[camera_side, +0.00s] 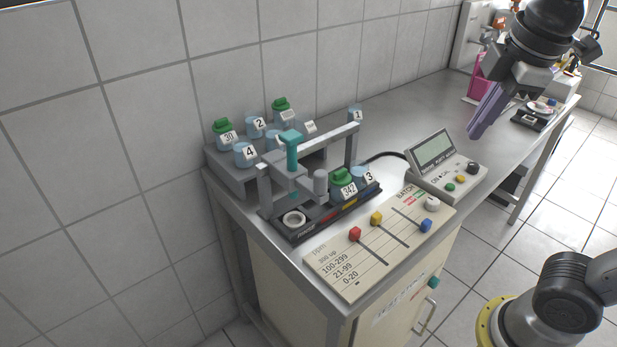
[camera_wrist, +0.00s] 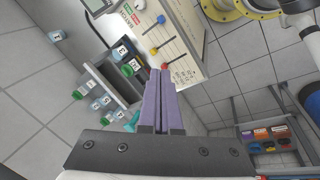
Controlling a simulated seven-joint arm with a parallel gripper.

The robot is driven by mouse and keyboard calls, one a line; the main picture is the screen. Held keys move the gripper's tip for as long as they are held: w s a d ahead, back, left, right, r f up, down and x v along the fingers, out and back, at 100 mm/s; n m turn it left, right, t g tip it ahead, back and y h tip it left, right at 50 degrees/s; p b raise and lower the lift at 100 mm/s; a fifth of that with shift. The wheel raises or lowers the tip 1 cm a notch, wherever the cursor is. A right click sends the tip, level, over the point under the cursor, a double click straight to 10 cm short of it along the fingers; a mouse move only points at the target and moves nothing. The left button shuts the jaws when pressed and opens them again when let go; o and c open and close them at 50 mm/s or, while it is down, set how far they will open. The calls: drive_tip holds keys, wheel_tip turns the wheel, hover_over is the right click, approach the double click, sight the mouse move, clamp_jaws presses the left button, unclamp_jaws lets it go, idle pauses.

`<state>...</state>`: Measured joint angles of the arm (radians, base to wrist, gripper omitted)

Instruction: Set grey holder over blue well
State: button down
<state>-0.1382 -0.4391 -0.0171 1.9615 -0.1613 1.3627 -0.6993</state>
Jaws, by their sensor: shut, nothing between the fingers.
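A grey cylindrical piece (camera_side: 320,183), likely the grey holder, stands at the black base strip (camera_side: 330,207) under the grey frame (camera_side: 265,186) in the side view. I cannot clearly pick out a blue well; a pale ring-shaped well (camera_side: 293,218) shows at the strip's near left end. A teal T-shaped handle (camera_side: 291,146) stands at the frame's crossbar. My gripper (camera_side: 474,132), with long purple fingers, is raised to the right, beyond the display box and apart from the frame. Its fingers (camera_wrist: 159,72) are together and empty in the wrist view.
A slider panel (camera_side: 380,248) lies in front. A display box (camera_side: 436,160) stands right. Bare bench top (camera_side: 415,110) lies behind it.

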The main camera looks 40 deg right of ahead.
drive_tip(key=w+a+r+n+g+h, duration=0.2)
drive_tip(key=w+a+r+n, duration=0.2)
drive_tip(key=w+a+n, duration=0.5)
drive_tip(key=w+a+f+n, duration=0.1)
drive_tip(key=w+a+f, duration=0.2)
drive_tip(key=a, duration=0.4)
drive_tip(key=w+a+f+n, duration=0.1)
drive_tip(key=w+a+f, duration=0.3)
drive_tip(key=a, duration=0.4)
drive_tip(key=shift+a+f+h, duration=0.25)
drive_tip(key=shift+f+h, duration=0.05)
drive_tip(key=shift+h, duration=0.1)
drive_tip(key=w+d+f, duration=0.2)
drive_tip(key=d+f, duration=0.5)
drive_tip(key=f, duration=0.2)
drive_tip(key=shift+d+f, duration=0.15)
drive_tip(key=shift+d, duration=0.1)
